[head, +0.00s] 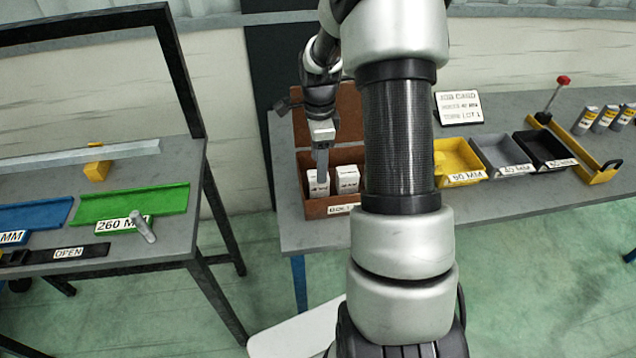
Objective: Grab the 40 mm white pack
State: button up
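Two white packs stand in a brown wooden box on the right-hand bench, a left pack (313,184) and a right pack (346,180). Their printing is too small to read, so I cannot tell which is 40 mm. The brown box (318,208) has a raised lid at the back and a partly hidden label on its front. My gripper (321,178) points down over the box, in front of the left pack in the picture. I see it side-on, so neither its opening nor any contact with the pack can be made out.
My arm hides the bench right of the box. Beyond it stand a yellow bin (458,160), a grey bin (503,152), a black bin (546,150) and a yellow tool holder (590,160). A card (459,108) stands behind. A separate bench at left holds a green tray (130,203).

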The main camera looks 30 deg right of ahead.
jog(key=shift+w+f, duration=0.2)
jog(key=shift+f, duration=2.9)
jog(key=shift+c, duration=0.2)
jog(key=c, duration=1.3)
